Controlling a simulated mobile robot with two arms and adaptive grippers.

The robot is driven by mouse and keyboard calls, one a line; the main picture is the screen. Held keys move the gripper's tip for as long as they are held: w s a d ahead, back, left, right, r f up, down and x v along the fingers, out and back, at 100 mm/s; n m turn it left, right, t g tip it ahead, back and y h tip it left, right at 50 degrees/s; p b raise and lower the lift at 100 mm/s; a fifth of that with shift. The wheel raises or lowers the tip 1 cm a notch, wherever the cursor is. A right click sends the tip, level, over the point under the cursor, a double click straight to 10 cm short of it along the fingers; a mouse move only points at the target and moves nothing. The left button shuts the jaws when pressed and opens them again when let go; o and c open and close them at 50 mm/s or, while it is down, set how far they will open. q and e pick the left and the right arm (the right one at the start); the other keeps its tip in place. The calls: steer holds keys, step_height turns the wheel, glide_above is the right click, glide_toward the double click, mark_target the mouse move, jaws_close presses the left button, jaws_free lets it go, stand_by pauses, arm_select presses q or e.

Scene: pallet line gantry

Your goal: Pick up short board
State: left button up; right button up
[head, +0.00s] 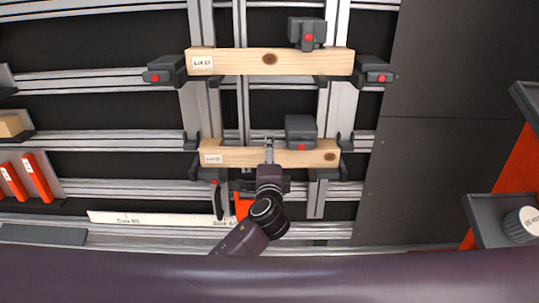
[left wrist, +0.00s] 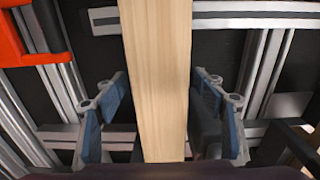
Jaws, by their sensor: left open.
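The short board (head: 226,157), pale wood with a white label at its left end, lies level across the lower pair of supports in the head view. My left gripper (head: 268,150) reaches up to the middle of this board from below. In the left wrist view the board (left wrist: 158,70) runs between the two open fingers (left wrist: 160,105). Their blue pads stand on either side of it, with a gap visible at each side. My right gripper is not in view.
A longer labelled board (head: 230,62) lies above, between dark clamps (head: 167,71) with red buttons. A dark clamp block (head: 300,130) sits at the short board's top edge, right of my gripper. Orange pieces (head: 38,178) are at left. A dark panel (head: 440,120) is at right.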

arm_select(q)
steer(key=c, duration=1.4)
steer(key=shift+c, duration=0.3)
steer(key=shift+r, duration=0.1)
